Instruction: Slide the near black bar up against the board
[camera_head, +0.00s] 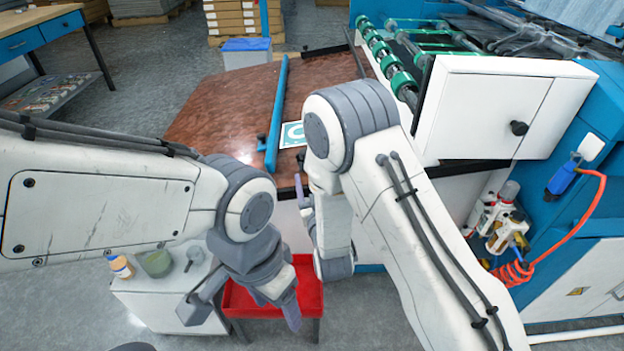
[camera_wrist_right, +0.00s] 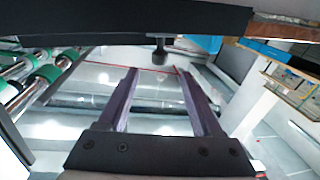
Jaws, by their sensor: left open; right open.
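A thin black bar (camera_head: 355,54) lies along the right edge of the brown board (camera_head: 215,105), beside the green rollers. In the right wrist view a dark bar (camera_wrist_right: 120,22) with a small knob (camera_wrist_right: 160,53) crosses the top; I cannot tell whether it is the same bar. The brown board's edge also shows there (camera_wrist_right: 285,30). My right gripper (camera_wrist_right: 157,75) is open and empty, its fingertips just below the knob; in the head view my arm mostly hides it. My left gripper (camera_head: 247,310) is open and empty above the red stool, away from the board.
A blue bar (camera_head: 276,115) and a white card with a green logo (camera_head: 292,134) lie on the board. Green rollers (camera_head: 388,62) and a white machine housing (camera_head: 500,105) stand right. A red stool (camera_head: 310,295) and a white cabinet (camera_head: 165,300) are in front.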

